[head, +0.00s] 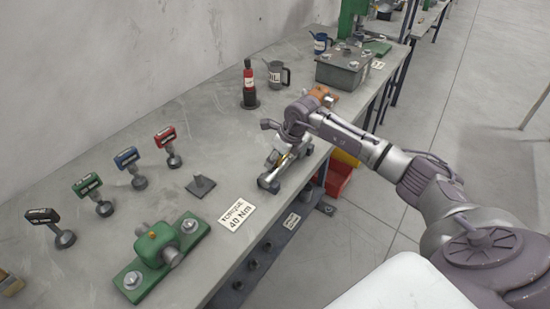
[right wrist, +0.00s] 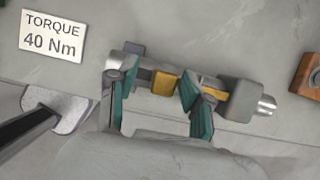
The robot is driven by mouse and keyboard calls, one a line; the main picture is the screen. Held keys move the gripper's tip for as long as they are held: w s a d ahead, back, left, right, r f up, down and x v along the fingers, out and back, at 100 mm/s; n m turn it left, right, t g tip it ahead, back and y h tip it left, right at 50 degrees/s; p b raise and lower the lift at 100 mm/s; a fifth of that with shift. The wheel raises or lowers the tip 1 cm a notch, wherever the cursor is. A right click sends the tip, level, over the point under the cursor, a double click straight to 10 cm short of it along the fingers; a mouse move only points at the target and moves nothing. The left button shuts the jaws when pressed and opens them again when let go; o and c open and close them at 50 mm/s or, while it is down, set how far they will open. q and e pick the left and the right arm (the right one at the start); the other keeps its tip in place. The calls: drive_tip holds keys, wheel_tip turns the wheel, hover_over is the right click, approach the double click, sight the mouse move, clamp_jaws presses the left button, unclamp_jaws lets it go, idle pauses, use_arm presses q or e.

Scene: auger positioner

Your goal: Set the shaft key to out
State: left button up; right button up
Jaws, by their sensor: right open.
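The auger positioner (head: 283,170) is a grey metal assembly with a shaft, lying near the bench's front edge, partly hidden by my right gripper in the head view. In the right wrist view its shaft (right wrist: 131,63) runs across the picture to a grey block (right wrist: 241,101) at the right. A yellow piece (right wrist: 165,83), which looks like the shaft key, sits on the shaft between my fingers; more yellow shows near the block. My right gripper (right wrist: 155,88) is open, its teal-padded fingers on either side of that piece. I cannot tell whether they touch it. My left gripper is not in view.
A "TORQUE 40 Nm" sign (head: 237,215) lies left of the assembly. An orange-brown block (head: 322,95), a red bottle (head: 249,82) and an oil can (head: 278,74) stand farther back. The bench behind is mostly clear.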

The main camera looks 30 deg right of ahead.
drive_tip(key=v, duration=1.2)
drive_tip(key=shift+a, duration=0.25)
